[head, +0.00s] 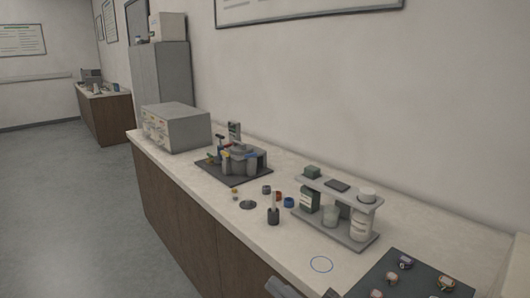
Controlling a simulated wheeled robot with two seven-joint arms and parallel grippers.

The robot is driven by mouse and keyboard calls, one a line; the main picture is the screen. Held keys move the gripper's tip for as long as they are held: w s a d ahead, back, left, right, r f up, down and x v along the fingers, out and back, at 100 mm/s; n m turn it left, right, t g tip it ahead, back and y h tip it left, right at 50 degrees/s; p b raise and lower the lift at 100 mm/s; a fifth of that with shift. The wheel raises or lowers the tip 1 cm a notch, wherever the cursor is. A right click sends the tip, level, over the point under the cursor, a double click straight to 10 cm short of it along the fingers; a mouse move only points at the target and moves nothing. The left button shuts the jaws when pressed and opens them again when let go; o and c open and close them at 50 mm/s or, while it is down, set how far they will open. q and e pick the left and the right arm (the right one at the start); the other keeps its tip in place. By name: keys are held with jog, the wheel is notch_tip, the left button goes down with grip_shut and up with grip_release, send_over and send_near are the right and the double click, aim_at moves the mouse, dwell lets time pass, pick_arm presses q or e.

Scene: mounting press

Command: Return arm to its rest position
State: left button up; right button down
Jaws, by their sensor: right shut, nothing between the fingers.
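A grey piece at the bottom edge of the head view, just in front of the counter, appears to be part of my right gripper (285,288). Most of it is cut off by the frame, and nothing shows held in it. It is left of the dark mat and below the blue ring marking on the counter. My left gripper is not in view. A grey machine with coloured parts (240,160), which may be the mounting press, stands on a dark base farther back on the counter.
A two-tier rack (355,237) holds jars and a box. Small cups and a dark holder (273,215) stand left of it. A dark mat (392,288) carries several small round pieces. A grey drawer cabinet (188,132) stands at the far end. The counter around the blue ring (321,257) is clear.

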jog(key=s+d+f+m+g+h, duration=0.1)
jog(key=s+d+f+m+h, duration=0.3)
jog(key=f, duration=0.4)
jog(key=s+d+f+m+g+h, duration=0.1)
jog(key=s+d+f+m+h, duration=0.3)
jog(key=f+m, duration=0.4)
jog(key=s+d+f+m+g+h, duration=0.1)
jog(key=s+d+f+m+h, duration=0.4)
jog(key=f, duration=0.4)
jog(key=shift+s+m+g+h, duration=0.4)
jog(key=shift+s+m, duration=0.3)
jog(key=shift+s, duration=0.45)
